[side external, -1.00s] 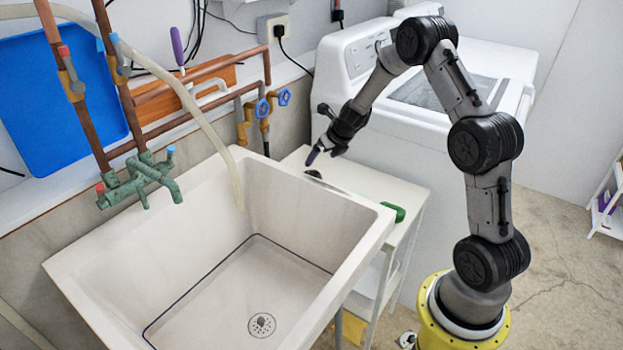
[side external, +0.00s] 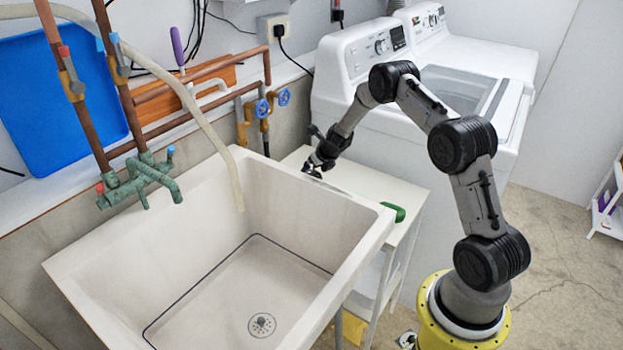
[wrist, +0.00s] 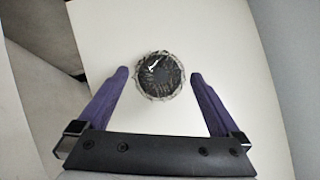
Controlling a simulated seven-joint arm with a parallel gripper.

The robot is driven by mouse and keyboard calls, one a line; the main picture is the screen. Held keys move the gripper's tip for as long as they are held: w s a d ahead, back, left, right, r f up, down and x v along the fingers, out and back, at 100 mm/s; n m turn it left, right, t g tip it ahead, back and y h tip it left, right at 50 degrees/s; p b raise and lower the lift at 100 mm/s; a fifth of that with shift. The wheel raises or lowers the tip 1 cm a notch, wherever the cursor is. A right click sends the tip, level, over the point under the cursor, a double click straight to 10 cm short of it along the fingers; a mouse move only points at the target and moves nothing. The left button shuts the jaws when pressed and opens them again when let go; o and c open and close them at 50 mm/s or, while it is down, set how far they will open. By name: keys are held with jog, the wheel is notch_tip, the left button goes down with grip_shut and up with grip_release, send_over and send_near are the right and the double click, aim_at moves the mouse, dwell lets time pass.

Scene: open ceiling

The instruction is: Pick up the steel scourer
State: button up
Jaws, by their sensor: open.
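The steel scourer (wrist: 160,76) is a round, dark grey, shiny coil lying on a white table top. In the wrist view it sits between and slightly beyond the tips of my gripper (wrist: 159,76), whose two purple fingers are spread wide on either side. The fingers appear apart from it. In the side external view my gripper (side external: 314,170) is low over the far end of the white table beside the sink. There the scourer is mostly hidden by the gripper and the sink rim, and the height left between them is hard to judge.
The large sink (side external: 390,222) stands left of the white table (side external: 412,188), its rim close to my gripper. A green object (side external: 396,212) lies at the table's near end. White washing machines (side external: 430,150) stand behind and to the right. Pipes and a hose run along the wall.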

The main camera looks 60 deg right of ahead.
jog(key=shift+x, duration=1.25)
jog(key=shift+c, duration=0.2)
jog(key=c, duration=1)
jog(key=shift+r, duration=0.15)
jog(key=shift+r, duration=1.3)
jog(key=s+a+r, duration=0.6)
jog(key=s+r, duration=0.4)
jog(key=s, duration=0.2)
jog(key=shift+s+a, duration=0.2)
jog(key=shift+a, duration=0.1)
jog(key=shift+r, duration=0.1)
